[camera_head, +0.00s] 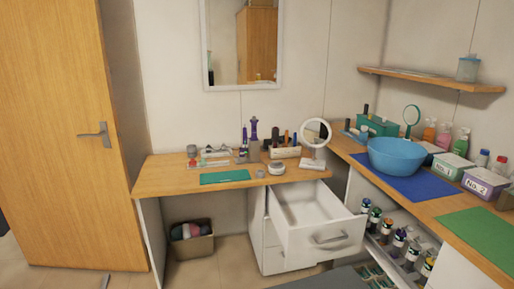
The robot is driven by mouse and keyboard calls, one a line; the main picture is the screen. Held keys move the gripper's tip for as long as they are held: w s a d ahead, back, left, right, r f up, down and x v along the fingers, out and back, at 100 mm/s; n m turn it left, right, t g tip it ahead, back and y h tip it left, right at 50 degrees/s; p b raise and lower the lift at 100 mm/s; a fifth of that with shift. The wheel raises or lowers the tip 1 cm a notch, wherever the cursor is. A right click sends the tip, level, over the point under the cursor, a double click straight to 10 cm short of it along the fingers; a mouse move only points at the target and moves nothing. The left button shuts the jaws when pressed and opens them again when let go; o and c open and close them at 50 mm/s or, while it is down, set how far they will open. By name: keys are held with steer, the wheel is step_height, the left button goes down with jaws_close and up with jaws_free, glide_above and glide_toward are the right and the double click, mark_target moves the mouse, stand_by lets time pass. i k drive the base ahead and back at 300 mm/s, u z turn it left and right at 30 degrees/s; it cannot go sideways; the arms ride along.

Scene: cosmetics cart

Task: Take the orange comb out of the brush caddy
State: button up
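The brush caddy (285,153) is a small pale holder on the wooden desk, below and right of the wall mirror. Several upright handles stand in it, mostly dark. A small orange upright item (294,139) at its right side looks like the orange comb, but it is too small to be sure. My gripper is not in view.
A round white mirror (316,131) stands close right of the caddy, and a purple bottle (254,132) stands to its left. An open white drawer (323,236) sticks out below the desk. A blue bowl (397,155) sits on the right counter.

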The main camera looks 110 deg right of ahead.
mark_target(287, 132)
steer(key=u, duration=0.05)
steer(key=i, duration=0.75)
steer(key=z, duration=3.2)
steer(key=i, duration=0.9)
